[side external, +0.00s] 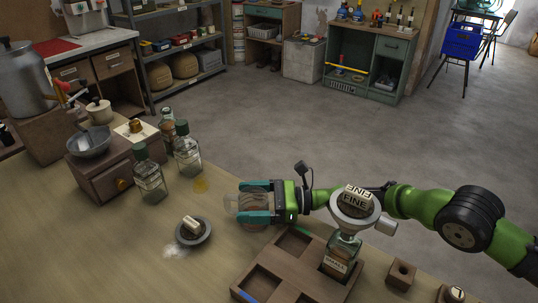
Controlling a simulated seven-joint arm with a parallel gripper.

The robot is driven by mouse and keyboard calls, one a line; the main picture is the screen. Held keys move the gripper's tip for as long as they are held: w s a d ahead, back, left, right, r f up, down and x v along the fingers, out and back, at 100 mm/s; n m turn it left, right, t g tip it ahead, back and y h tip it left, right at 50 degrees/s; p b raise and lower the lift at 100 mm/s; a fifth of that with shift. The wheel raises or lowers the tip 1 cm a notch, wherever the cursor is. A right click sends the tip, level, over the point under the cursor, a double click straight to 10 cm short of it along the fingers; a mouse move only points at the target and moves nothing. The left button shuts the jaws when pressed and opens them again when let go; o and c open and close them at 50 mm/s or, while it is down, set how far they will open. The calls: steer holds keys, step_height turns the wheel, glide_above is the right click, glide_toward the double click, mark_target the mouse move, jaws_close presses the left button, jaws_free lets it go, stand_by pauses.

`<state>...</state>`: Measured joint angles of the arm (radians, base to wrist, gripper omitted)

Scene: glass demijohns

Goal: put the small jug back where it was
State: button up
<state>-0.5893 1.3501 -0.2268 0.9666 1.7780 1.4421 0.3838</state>
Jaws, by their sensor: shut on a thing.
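My gripper (256,204), with teal fingers, is shut on a small clear glass jug (232,206) above the table. The jug is see-through and partly hidden by the fingers, so its tilt and any clearance below it are hard to tell. A wooden tray (268,287) with several compartments stands at the front, right of and below the gripper. A glass bottle labelled SMALL (337,263) stands in its right part, with a funnel marked FINE (352,208) above its neck.
A grey dish (194,232) with a pale piece in it sits left of the gripper, beside spilled white powder. Wooden blocks (401,275) lie right of the tray. The table's front left is clear.

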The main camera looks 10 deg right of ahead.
steer(key=o, duration=0.9)
steer(key=shift+f, duration=0.1)
steer(key=shift+o, duration=0.2)
steer(key=shift+r, duration=0.2)
steer(key=d, duration=0.4)
steer(key=s+d, duration=0.1)
steer(key=d, duration=0.7)
steer(key=shift+s, duration=0.35)
